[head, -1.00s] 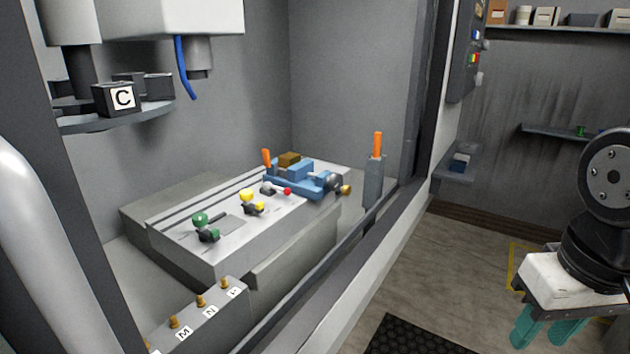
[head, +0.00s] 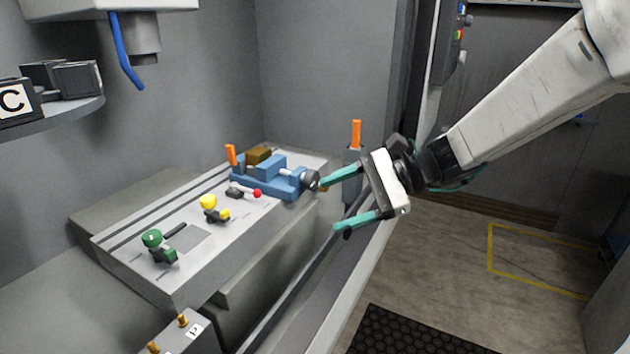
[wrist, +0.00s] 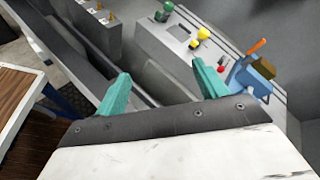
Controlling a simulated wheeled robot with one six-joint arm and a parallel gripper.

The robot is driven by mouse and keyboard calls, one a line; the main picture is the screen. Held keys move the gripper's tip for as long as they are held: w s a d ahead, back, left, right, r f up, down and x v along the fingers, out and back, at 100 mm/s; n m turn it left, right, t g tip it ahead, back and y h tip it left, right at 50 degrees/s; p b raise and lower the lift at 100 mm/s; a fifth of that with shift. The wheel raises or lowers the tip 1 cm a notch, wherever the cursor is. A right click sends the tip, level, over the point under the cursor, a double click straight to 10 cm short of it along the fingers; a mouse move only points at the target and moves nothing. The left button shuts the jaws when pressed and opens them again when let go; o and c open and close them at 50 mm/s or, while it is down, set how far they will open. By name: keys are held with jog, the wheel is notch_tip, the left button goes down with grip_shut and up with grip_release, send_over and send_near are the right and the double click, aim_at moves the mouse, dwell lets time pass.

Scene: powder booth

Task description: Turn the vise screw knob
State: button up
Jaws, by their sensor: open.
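The blue vise (head: 268,178) sits at the back right of the grey machine table, with a brown block (head: 258,155) in it. Its dark round screw knob (head: 311,180) is at the vise's right end. My gripper (head: 338,203) is open and empty, with teal fingers pointing left. In the head view the upper fingertip overlaps the knob's right side; I cannot tell whether they touch. In the wrist view the vise (wrist: 254,78) is beyond the right finger, and the knob cannot be made out there.
The table (head: 190,270) also bears a green-knobbed clamp (head: 153,240), a yellow-knobbed clamp (head: 209,204) and a red-tipped lever (head: 256,193). An orange-handled tool (head: 356,135) stands in a grey holder behind my gripper. The booth's sill runs below the gripper.

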jog(key=w+f+m+t+y, duration=0.2)
jog(key=w+f+m+t, duration=0.15)
jog(key=w+m, duration=0.45)
jog(key=m+t, duration=0.5)
jog(key=t, duration=0.1)
send_near(315, 181)
jog(key=x, duration=1)
jog(key=shift+w, duration=0.2)
jog(key=c, duration=1)
